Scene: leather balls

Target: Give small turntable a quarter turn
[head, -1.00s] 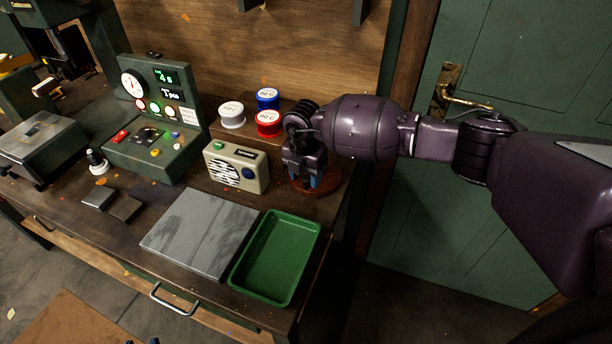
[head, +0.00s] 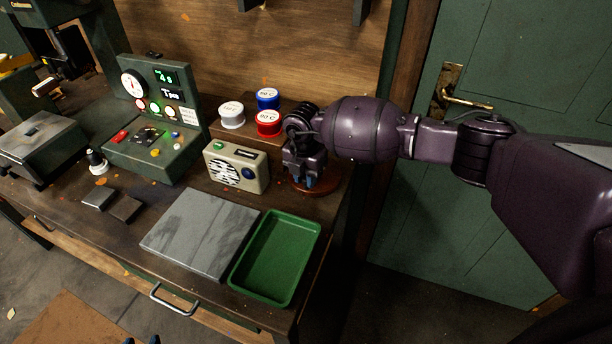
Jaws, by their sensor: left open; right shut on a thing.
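The small turntable (head: 327,184) is a low reddish-brown round disc at the right end of the workbench, mostly hidden under my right gripper. My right gripper (head: 304,184) points down over it, with its blue fingertips close together at the turntable. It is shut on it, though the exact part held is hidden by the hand. My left gripper (head: 143,340) shows only as blue fingertips at the bottom edge of the view, apart from each other and well away from the turntable. It is open and empty.
A beige radio-like box (head: 236,166) stands just left of my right gripper. White (head: 232,120), blue (head: 268,98) and red (head: 268,127) tins stand behind. A green tray (head: 246,284) and grey slab (head: 172,248) lie in front. A control panel (head: 155,140) is further left.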

